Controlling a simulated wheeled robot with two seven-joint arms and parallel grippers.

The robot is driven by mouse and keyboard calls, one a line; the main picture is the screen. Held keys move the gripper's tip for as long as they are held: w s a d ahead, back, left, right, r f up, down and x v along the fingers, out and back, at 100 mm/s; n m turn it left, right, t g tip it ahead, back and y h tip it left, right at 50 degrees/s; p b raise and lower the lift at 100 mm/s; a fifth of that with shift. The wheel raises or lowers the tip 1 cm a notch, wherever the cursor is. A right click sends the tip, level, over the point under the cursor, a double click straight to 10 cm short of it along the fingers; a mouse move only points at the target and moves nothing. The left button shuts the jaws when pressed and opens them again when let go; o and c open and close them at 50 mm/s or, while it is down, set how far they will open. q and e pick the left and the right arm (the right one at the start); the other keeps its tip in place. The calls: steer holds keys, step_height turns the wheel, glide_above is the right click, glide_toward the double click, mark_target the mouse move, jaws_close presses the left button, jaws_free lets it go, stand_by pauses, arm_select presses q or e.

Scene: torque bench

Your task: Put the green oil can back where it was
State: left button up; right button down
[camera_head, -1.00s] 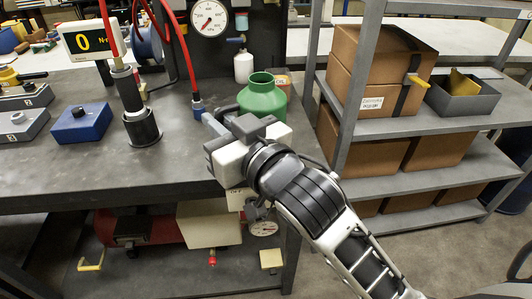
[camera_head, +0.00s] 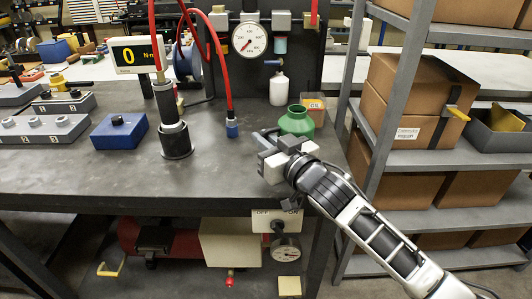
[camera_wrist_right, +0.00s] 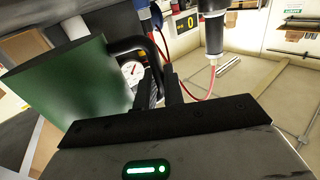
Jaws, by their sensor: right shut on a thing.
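The green oil can (camera_head: 296,121) is at the right rear of the grey bench in the head view, its open neck up. My right gripper (camera_head: 268,140) is in front of it, and the wrist hides the can's lower part. In the right wrist view the can's green side (camera_wrist_right: 75,95) fills the left. Its black handle (camera_wrist_right: 135,44) runs to the fingers of my right gripper (camera_wrist_right: 163,85), which are shut on it. I cannot tell whether the can's base touches the bench. My left gripper is not in view.
A tan item labelled OIL (camera_head: 313,105) is just behind the can. A white bottle (camera_head: 278,90) and a red hose with a blue end (camera_head: 232,128) are near it. A shelf rack with cardboard boxes (camera_head: 410,110) stands to the right. The bench's front left is clear.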

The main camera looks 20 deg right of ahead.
steer(key=shift+w+d+f, duration=0.1)
steer(key=shift+f, duration=0.8)
steer(key=shift+w+d+f, duration=0.1)
steer(key=shift+f, duration=0.75)
steer(key=shift+f, duration=0.2)
steer(key=c, duration=1.5)
jaws_free()
steer(key=shift+r, duration=0.1)
steer(key=b+v, duration=0.1)
steer(key=v, duration=1.1)
steer(key=s+a+f+g+h, duration=0.1)
steer(key=s+a+f+g, duration=0.1)
steer(key=s+f, duration=0.5)
steer(key=s+a+f+g+h, duration=0.1)
steer(key=s+f+g, duration=0.3)
steer(key=f, duration=1.1)
steer(key=s+a, duration=0.1)
steer(key=s, duration=0.2)
steer(key=shift+s+a+m+g, duration=0.35)
steer(key=shift+m+g, duration=0.05)
steer(key=shift+f, duration=0.1)
